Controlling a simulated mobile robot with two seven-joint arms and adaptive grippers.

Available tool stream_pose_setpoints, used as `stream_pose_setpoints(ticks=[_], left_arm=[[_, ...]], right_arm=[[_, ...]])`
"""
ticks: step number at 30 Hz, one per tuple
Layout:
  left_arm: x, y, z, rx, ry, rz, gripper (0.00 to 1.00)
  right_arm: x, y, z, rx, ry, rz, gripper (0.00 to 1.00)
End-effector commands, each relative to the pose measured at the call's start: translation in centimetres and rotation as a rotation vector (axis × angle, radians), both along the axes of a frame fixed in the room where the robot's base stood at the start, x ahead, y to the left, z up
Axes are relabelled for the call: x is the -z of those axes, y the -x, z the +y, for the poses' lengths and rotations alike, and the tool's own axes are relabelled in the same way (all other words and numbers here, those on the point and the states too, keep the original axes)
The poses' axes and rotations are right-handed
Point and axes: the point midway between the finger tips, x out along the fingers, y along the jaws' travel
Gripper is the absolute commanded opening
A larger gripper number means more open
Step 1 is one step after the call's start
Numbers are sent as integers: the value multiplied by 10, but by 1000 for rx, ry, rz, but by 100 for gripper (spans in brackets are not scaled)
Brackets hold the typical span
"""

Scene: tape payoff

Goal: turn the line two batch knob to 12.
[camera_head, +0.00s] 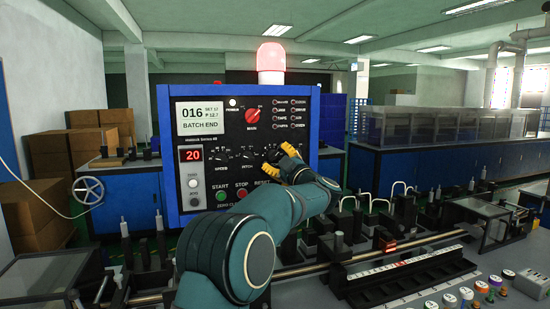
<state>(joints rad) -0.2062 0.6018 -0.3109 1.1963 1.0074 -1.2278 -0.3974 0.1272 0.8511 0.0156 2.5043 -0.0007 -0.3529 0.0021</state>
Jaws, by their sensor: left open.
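A blue-framed control panel (301,104) with a dark face stands ahead. Its lower row has small black knobs: one over the SPEED label (220,157) and one over PITCH (248,156). My left gripper (280,152), with yellow fingertips, is open at the right end of this row, in front of the panel. A red display (190,155) reads 20. A pale screen (200,117) reads 016 and BATCH END. My right gripper is not in view.
A lit red beacon (271,58) tops the panel. A red rotary switch (253,116) sits above the knobs, with green START (221,196) and red STOP (242,193) buttons below. Machine rails and fixtures fill the bench at right. Cardboard boxes (35,208) stand at left.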

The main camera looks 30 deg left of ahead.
Motion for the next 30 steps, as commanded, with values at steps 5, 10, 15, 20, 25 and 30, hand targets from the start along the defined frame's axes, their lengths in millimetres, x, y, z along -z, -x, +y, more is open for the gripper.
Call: stream_pose_setpoints(ticks=[5, 10, 15, 20, 25, 30], left_arm=[[9, 13, -31, 4, 1, 2, 52], [18, 27, -61, 3, 0, 1, 52], [25, 37, -83, 1, -1, 0, 52], [27, 42, -92, 0, -1, -1, 52], [28, 43, -94, 0, -1, -2, 52], [28, 43, -93, 0, -1, -1, 52]], right_arm=[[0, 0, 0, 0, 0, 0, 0], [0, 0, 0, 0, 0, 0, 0], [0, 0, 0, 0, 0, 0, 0], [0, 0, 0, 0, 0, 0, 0], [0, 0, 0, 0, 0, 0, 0], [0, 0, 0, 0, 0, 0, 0]])
